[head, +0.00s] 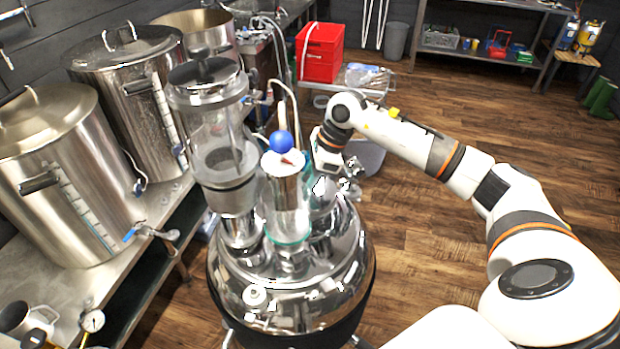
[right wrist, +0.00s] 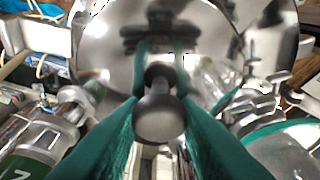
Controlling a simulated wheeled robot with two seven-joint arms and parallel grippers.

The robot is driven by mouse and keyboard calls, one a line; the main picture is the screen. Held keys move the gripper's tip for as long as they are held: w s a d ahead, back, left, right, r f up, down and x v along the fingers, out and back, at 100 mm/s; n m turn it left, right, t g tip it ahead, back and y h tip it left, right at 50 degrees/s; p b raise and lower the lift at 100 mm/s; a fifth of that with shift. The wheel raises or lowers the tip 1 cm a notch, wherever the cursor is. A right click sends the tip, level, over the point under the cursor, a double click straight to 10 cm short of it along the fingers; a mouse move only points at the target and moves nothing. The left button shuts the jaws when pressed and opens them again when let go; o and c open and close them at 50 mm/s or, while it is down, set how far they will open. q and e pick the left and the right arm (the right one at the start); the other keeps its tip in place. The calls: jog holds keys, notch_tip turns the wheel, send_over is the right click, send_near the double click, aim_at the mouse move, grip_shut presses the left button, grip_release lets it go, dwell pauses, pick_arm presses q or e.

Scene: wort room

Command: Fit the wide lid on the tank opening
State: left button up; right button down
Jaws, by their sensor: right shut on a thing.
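The steel tank (head: 345,268) with a domed, shiny top stands in the middle of the head view. My right gripper (head: 335,185) is over the right side of its top. In the right wrist view, the green fingers of that gripper (right wrist: 160,100) are shut on the dark knob (right wrist: 160,118) of the wide lid (right wrist: 105,45), a round mirror-like metal disc. The lid is hard to make out in the head view. I cannot tell whether it touches the tank. The tank opening is not clearly visible. My left gripper is not in view.
Glass columns stand on the tank left of my gripper, one tall (head: 208,105) and one narrower (head: 287,205) near a blue ball (head: 281,141). Steel pots (head: 60,165) line the bench at left. A red crate (head: 321,52) stands behind.

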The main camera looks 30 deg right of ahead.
jog(key=shift+b, duration=0.35)
dwell(0.7)
jog(key=shift+f+b, duration=0.5)
jog(key=shift+f, duration=0.05)
dwell(0.3)
jog(key=c, duration=1.4)
grip_release()
jog(key=shift+r, duration=0.1)
jog(key=p+v, duration=0.4)
jog(key=v, duration=0.7)
jog(key=shift+p, duration=0.35)
